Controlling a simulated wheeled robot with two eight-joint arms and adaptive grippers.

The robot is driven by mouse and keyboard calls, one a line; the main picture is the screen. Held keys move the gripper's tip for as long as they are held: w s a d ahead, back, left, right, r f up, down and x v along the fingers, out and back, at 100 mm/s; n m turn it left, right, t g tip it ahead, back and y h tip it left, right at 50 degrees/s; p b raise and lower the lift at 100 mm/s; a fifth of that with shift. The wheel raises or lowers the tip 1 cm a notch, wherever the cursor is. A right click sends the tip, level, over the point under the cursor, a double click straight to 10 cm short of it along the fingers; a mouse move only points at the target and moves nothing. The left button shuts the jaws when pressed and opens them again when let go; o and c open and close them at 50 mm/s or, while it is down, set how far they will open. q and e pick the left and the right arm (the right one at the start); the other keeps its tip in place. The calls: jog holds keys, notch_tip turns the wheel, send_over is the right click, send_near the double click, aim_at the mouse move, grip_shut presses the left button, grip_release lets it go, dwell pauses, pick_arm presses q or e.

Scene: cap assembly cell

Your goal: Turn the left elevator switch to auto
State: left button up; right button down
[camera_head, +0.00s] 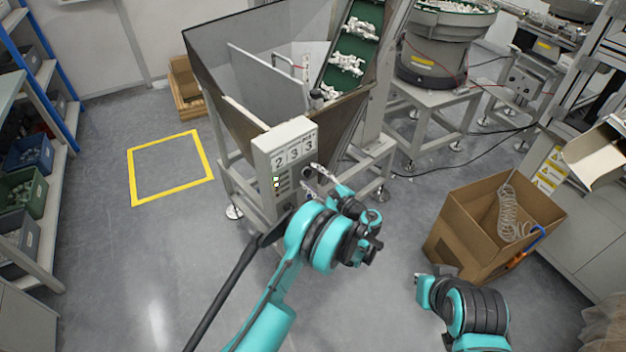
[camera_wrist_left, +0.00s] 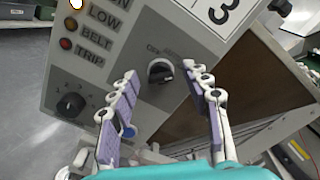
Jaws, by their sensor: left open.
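The grey control box (camera_head: 284,152) on the hopper's front carries the digits 2 3 3. In the left wrist view, its round selector switch (camera_wrist_left: 160,71) has a black handle and a light rim, with OFF and a fainter, blurred label above it. The handle's exact setting is hard to tell. My left gripper (camera_head: 314,178) is at the box's right side in the head view. Its two fingers are open, one on each side of the switch in the wrist view, and hold nothing. Contact with the panel cannot be told.
A second black knob (camera_wrist_left: 70,104) sits lower left on the panel, below the indicator lights. The hopper (camera_head: 225,85) rises behind the box. A cardboard box (camera_head: 465,235) stands on the floor at right. A yellow floor square (camera_head: 170,168) is empty.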

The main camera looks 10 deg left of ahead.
pick_arm(q)
grip_shut()
jog(key=shift+n, duration=0.3)
jog(key=n, duration=0.3)
jog(key=shift+n, duration=0.3)
jog(key=shift+a+f+n, duration=0.1)
jog(key=shift+f+n, duration=0.05)
jog(key=shift+n, duration=2.15)
grip_release()
